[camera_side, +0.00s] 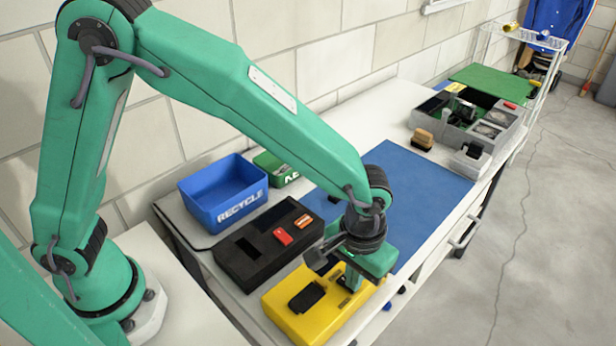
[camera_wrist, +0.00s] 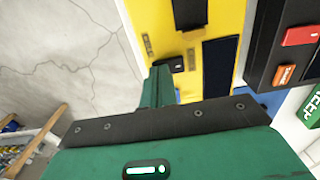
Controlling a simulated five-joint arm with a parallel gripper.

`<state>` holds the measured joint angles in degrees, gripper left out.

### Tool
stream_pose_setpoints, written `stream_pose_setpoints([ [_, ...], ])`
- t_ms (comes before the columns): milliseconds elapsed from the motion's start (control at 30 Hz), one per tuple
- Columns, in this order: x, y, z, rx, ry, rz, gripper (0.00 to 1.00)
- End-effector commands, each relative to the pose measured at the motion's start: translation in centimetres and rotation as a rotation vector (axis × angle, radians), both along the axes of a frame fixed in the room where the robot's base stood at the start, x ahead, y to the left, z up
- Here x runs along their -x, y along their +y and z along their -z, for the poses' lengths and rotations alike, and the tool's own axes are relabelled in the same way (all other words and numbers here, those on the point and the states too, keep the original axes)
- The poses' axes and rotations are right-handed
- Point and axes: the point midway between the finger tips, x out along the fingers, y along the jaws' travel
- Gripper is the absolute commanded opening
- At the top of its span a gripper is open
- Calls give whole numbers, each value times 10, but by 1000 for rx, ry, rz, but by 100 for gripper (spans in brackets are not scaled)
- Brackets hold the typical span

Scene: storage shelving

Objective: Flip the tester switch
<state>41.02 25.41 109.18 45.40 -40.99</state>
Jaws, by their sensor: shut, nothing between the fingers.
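The yellow tester (camera_side: 318,326) lies on the white bench at the front, with a dark rectangular panel (camera_side: 307,296) on its top. In the wrist view the tester (camera_wrist: 160,22) shows two dark rectangles and a small black piece, apparently the switch (camera_wrist: 176,64), near its edge. My gripper (camera_side: 350,277) is shut and empty, pointing down over the right part of the tester. In the wrist view my green fingertips (camera_wrist: 158,82) are right beside the small black piece; I cannot tell whether they touch it. The side view hides the switch behind my gripper.
A blue recycle bin (camera_side: 215,205) and a small green box (camera_side: 272,168) stand near the wall. A blue mat (camera_side: 415,185) is mostly clear. A grey divided organizer (camera_side: 455,135) stands at the far end.

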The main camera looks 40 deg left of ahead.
Motion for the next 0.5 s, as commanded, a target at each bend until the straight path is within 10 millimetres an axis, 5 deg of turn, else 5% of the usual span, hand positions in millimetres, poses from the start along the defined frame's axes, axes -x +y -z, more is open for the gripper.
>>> stream_pose_setpoints([
  [500,0,0,-8,1,-1,0,0],
])
